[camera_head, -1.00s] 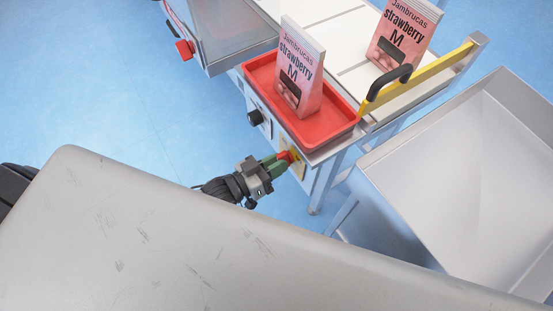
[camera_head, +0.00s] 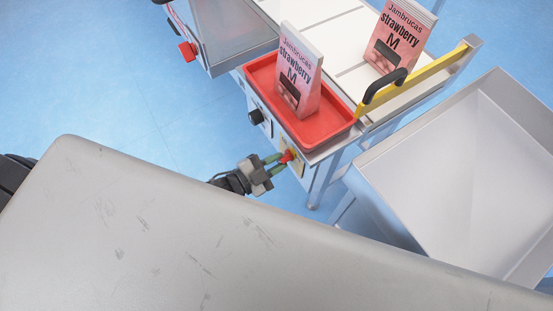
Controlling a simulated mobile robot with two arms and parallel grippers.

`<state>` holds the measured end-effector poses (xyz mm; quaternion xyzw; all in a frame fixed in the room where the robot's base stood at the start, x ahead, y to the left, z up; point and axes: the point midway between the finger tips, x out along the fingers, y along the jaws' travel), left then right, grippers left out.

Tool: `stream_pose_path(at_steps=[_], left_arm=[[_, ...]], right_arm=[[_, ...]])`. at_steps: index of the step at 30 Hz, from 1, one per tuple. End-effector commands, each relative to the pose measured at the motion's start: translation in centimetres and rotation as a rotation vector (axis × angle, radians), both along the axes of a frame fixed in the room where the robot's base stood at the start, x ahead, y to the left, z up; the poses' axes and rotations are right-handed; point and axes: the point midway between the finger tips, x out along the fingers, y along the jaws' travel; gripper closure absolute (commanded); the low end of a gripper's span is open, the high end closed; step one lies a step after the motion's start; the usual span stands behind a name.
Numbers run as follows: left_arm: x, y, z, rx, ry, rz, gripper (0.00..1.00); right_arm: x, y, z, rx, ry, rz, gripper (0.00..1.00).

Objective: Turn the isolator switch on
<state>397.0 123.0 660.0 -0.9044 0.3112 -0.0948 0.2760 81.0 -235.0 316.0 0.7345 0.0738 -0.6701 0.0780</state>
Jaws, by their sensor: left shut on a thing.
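The isolator switch has a red handle (camera_head: 287,156) on a yellow plate (camera_head: 299,167), set on the side of the steel machine frame below the red tray. My left gripper (camera_head: 282,160) is shut on the red handle, with a greenish finger on either side of it. The fingers hide part of the handle, so its exact angle is hard to tell. My right gripper is not in view.
A black knob (camera_head: 256,117) sits left of the switch. A grey bin (camera_head: 455,170) stands at right.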

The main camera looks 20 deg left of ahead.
Motion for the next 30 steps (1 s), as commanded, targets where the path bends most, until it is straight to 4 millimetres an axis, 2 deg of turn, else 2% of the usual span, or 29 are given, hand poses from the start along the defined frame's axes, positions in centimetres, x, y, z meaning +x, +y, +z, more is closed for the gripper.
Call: stream_pose_path(at_steps=[12, 29, 30], left_arm=[[-0.05, 0.0, -0.07, 0.145, -0.111, 0.0, 1.0], [-0.06, 0.0, -0.09, 0.168, -0.129, -0.001, 1.0], [-0.06, 0.0, -0.09, 0.168, -0.128, -0.001, 0.77]], right_arm=[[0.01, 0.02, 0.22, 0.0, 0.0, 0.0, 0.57], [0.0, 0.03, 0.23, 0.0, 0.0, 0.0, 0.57], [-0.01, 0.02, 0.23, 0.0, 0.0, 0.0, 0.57]])
